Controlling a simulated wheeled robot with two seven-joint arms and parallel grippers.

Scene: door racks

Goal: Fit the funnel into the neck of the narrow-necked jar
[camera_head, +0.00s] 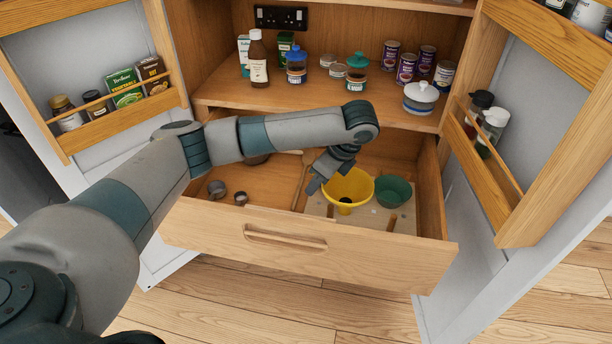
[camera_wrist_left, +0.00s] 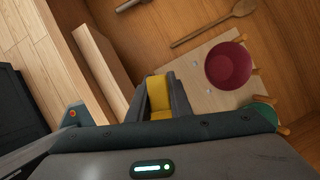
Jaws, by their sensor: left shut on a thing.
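The yellow funnel (camera_head: 349,187) is in the open drawer area, its wide mouth facing up. My left gripper (camera_head: 323,176) is shut on its left rim; the yellow wall also shows between the fingers in the left wrist view (camera_wrist_left: 158,92). Two jars stand on the shelf above: one with a blue top (camera_head: 296,67) and one with a green top (camera_head: 357,73). I cannot tell which one is the narrow-necked jar. A green funnel or bowl (camera_head: 393,191) is right of the yellow funnel. A dark red one (camera_wrist_left: 229,65) shows in the left wrist view. My right gripper is not in view.
The open drawer (camera_head: 300,243) holds a pale board (camera_head: 401,221), a wooden spoon (camera_wrist_left: 215,22) and small metal cups (camera_head: 217,188). The shelf also holds a brown bottle (camera_head: 258,60), several cans and a white lidded pot (camera_head: 420,98). Door racks stand open on both sides.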

